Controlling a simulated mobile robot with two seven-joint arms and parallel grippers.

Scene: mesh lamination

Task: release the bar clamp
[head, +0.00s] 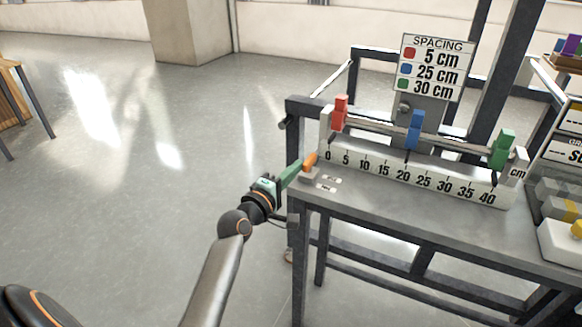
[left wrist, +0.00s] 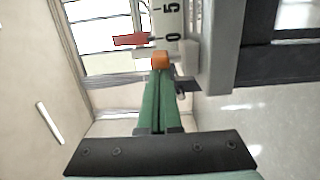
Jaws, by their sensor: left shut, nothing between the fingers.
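A rail with a red slider (head: 340,113), a blue slider (head: 414,130) and a green slider (head: 502,150) runs above a white centimetre scale (head: 420,180) on the bench. A small orange lever-like piece (head: 310,160) sits at the scale's left end, near the 0 mark. It also shows in the left wrist view (left wrist: 160,60). My left gripper (head: 298,167) has green fingers, shut and empty. Their tips (left wrist: 160,74) are right at the orange piece; I cannot tell whether they touch it. The red slider shows too in the left wrist view (left wrist: 130,40).
A spacing sign (head: 434,66) stands behind the rail, listing red 5 cm, blue 25 cm, green 30 cm. The grey bench (head: 450,222) has bare top in front of the scale. Bins and boxes (head: 560,200) crowd its right side. Open floor lies to the left.

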